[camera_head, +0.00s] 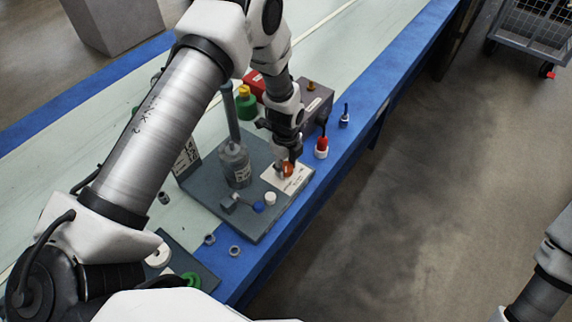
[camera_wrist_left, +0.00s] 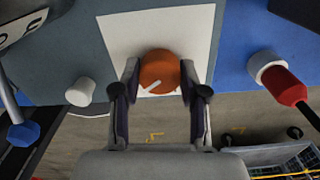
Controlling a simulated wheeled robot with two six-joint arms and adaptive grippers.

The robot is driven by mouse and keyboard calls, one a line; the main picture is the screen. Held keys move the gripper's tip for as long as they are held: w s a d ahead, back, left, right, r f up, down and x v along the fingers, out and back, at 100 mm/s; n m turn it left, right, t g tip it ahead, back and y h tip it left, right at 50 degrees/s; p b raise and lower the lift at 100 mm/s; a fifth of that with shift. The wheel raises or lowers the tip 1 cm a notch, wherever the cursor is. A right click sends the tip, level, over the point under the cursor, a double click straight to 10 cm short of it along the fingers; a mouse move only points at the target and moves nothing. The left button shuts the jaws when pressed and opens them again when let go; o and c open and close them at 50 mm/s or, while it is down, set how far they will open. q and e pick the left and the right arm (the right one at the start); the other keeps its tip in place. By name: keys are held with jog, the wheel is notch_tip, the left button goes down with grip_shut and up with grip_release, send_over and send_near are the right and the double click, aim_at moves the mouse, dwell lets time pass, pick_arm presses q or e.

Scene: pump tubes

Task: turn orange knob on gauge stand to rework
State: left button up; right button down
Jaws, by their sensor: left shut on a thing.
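The orange knob (camera_head: 288,169) sits on a white label plate (camera_head: 273,180) at the right side of the grey gauge stand (camera_head: 215,202). In the left wrist view the orange knob (camera_wrist_left: 158,71) has a white pointer line aimed toward its lower left. My left gripper (camera_head: 287,160) reaches down over the knob from above. In the wrist view its two fingers (camera_wrist_left: 159,92) are on both sides of the knob, shut on it. The label plate (camera_wrist_left: 120,40) shows no readable text there. My right gripper is out of view; only part of that arm shows at the right edge.
A grey cylinder (camera_head: 235,165) with an upright pipe stands on the gauge stand, with a white knob (camera_head: 270,198) and a blue-tipped lever (camera_head: 257,206) near its front. Bare floor lies beyond the blue table edge.

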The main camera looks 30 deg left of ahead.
aim_at(286, 166)
pick_arm(q)
jog(key=shift+m, duration=0.3)
jog(key=o, duration=1.1)
jog(key=shift+o, duration=0.2)
notch_tip(286, 166, up, 12)
